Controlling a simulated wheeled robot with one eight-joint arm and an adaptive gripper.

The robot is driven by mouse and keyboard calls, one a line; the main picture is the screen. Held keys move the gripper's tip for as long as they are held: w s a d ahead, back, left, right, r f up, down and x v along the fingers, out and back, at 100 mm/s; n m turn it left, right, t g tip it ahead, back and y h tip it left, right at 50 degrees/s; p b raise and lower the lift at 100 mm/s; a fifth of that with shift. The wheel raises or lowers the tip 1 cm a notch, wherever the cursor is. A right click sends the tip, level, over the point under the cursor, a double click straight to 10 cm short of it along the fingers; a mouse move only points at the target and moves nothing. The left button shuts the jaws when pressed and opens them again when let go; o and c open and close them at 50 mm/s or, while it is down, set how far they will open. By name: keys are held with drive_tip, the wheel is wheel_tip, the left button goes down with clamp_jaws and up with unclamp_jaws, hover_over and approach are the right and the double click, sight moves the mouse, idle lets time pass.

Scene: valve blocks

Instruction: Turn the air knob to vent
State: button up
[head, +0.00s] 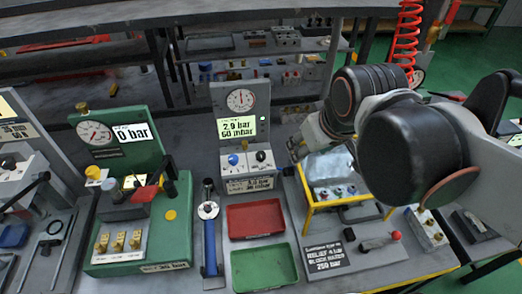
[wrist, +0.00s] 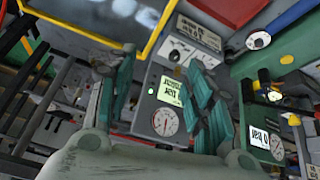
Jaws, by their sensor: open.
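The grey air panel (head: 240,105) stands upright at the centre of the bench in the head view, with a round gauge (head: 240,100) and a display reading 2.9 bar and 60 mbar. On its white base sit a blue knob (head: 233,159) and a dark knob (head: 260,156); which is the air knob I cannot tell. In the wrist view the panel (wrist: 142,118) appears upside down, with the dark knob (wrist: 175,55) near its top. My gripper (wrist: 160,72) is open and empty, its teal fingers apart in front of the panel, touching no knob. A finger partly covers the panel.
A yellow-framed box (head: 335,180) stands right of the panel. A red tray (head: 254,220) and a green tray (head: 264,266) lie in front. A blue-handled tool (head: 210,250) and a green gauge station (head: 130,215) are at left. My arm covers the right side.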

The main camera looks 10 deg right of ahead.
drive_tip(key=w+a+n+g+p, duration=0.1)
drive_tip(key=w+a+n+g, duration=0.15)
drive_tip(key=w, duration=0.25)
drive_tip(key=w+a+n+g, duration=0.1)
drive_tip(key=w+n, duration=0.2)
drive_tip(key=w, duration=0.3)
drive_tip(key=n+g+p, duration=0.1)
drive_tip(key=n+g, duration=0.1)
drive_tip(key=n, duration=0.3)
approach(261, 154)
wheel_tip(261, 154, down, 9)
drive_tip(key=b, duration=0.4)
drive_tip(key=shift+w+a+r+b, duration=0.1)
drive_tip(key=shift+w+r+b, duration=0.1)
drive_tip(key=shift+b, duration=0.15)
drive_tip(key=c, duration=1.1)
